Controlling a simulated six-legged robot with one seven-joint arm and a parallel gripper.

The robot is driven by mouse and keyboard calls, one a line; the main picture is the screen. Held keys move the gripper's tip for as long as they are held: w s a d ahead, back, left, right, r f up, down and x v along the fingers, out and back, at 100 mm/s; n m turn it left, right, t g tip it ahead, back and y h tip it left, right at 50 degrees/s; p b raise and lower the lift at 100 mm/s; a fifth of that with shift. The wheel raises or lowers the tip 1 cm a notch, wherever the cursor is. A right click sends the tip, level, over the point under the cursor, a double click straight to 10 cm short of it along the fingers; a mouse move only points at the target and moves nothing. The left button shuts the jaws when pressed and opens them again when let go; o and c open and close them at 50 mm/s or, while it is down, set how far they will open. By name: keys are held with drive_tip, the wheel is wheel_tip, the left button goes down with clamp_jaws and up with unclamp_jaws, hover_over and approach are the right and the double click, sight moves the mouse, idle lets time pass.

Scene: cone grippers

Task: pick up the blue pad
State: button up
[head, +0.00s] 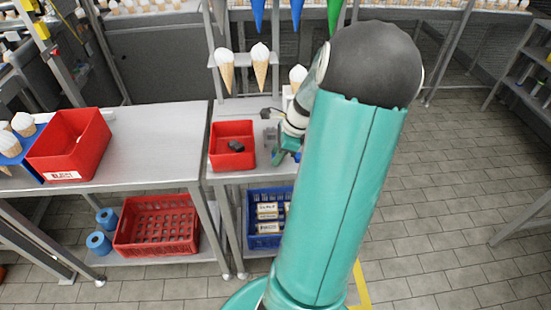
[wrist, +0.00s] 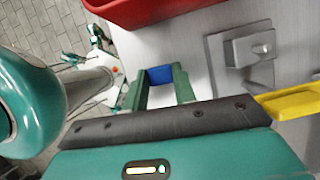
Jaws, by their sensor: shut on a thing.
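The blue pad (wrist: 160,75) shows in the wrist view as a small blue block between the tips of two green fingers. My gripper (wrist: 161,84) is shut on it, with a finger on each side. In the head view my gripper (head: 284,151) is just right of the red bin on the narrow table, partly hidden behind my arm. I cannot clearly make out the pad in the head view. Whether the pad still touches the table top cannot be told.
A red bin (head: 218,158) holding a dark object stands left of my gripper; its edge shows in the wrist view (wrist: 150,10). A grey metal fixture (wrist: 228,48) and a yellow part (wrist: 292,102) are at right there. Cones (head: 260,68) hang behind.

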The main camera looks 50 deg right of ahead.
drive_tip(key=shift+r, duration=0.5)
wheel_tip(320, 180, up, 2)
drive_tip(key=shift+r, duration=0.25)
drive_tip(key=shift+s+a+r, duration=0.75)
drive_tip(key=shift+s+r, duration=1.45)
drive_tip(key=shift+r, duration=0.25)
drive_tip(key=shift+s+a+r, duration=0.8)
drive_tip(key=shift+s+r, duration=1.4)
drive_tip(key=shift+r, duration=0.2)
drive_tip(key=shift+s+a+r, duration=0.75)
drive_tip(key=shift+s+r, duration=1.45)
drive_tip(key=shift+r, duration=0.25)
